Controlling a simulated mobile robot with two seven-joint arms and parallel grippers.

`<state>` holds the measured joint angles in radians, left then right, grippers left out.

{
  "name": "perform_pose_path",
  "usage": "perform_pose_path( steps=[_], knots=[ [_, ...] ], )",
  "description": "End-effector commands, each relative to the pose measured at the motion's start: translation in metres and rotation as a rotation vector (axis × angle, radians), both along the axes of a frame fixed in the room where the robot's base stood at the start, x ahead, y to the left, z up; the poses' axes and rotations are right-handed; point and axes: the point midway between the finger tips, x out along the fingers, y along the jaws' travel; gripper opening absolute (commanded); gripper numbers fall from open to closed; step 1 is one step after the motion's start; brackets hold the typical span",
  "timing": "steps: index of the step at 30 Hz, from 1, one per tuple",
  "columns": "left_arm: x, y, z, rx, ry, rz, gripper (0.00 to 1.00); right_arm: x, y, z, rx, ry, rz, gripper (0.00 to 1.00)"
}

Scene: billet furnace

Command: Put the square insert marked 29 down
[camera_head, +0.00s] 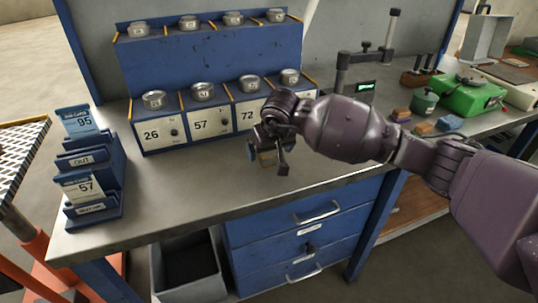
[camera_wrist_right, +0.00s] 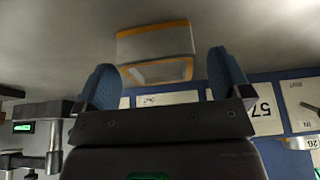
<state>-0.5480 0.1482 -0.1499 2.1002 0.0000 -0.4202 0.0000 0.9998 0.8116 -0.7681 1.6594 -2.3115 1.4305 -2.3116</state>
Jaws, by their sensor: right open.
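My right gripper (camera_head: 267,155) is low over the grey bench in front of the blue rack. In the right wrist view its two blue fingers (camera_wrist_right: 164,78) stand apart. A grey block with orange edges (camera_wrist_right: 155,42), likely the square insert, lies beyond and between the fingertips on the bench surface. I see a gap beside it, and no number can be read on it. In the head view it is mostly hidden by the gripper. My left gripper is not in view.
The blue rack (camera_head: 210,68) holds several round metal pieces over cards marked 26, 57 and 72. A blue card holder (camera_head: 92,165) stands at left. A gauge stand (camera_head: 366,60) and green box (camera_head: 472,97) are at right. The front left bench (camera_head: 180,195) is clear.

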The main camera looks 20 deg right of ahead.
Motion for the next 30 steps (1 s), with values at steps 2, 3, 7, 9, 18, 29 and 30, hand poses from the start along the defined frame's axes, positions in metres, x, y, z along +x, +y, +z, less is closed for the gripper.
perform_pose_path(
  steps=[2, 3, 7, 9, 18, 29, 30],
  knots=[
    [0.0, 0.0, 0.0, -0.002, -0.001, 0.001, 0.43, 0.0, 0.0, 0.001, 0.0, -0.001, 0.0, 0.91],
    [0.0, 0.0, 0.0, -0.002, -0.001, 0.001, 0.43, 0.0, 0.0, 0.001, 0.0, -0.001, 0.0, 0.85],
    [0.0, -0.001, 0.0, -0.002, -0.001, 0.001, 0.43, 0.0, 0.0, 0.001, 0.0, 0.0, 0.0, 0.65],
    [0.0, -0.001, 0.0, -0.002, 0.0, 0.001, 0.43, 0.0, 0.0, 0.001, 0.0, 0.0, 0.0, 0.54],
    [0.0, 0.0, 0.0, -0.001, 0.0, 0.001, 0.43, 0.001, 0.0, 0.003, 0.001, -0.005, 0.0, 0.08],
    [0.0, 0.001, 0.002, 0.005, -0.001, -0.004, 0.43, 0.001, 0.0, 0.012, 0.001, -0.008, 0.0, 0.04],
    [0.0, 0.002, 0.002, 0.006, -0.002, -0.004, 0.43, 0.002, 0.0, 0.017, 0.0, -0.009, 0.001, 0.04]
  ],
)
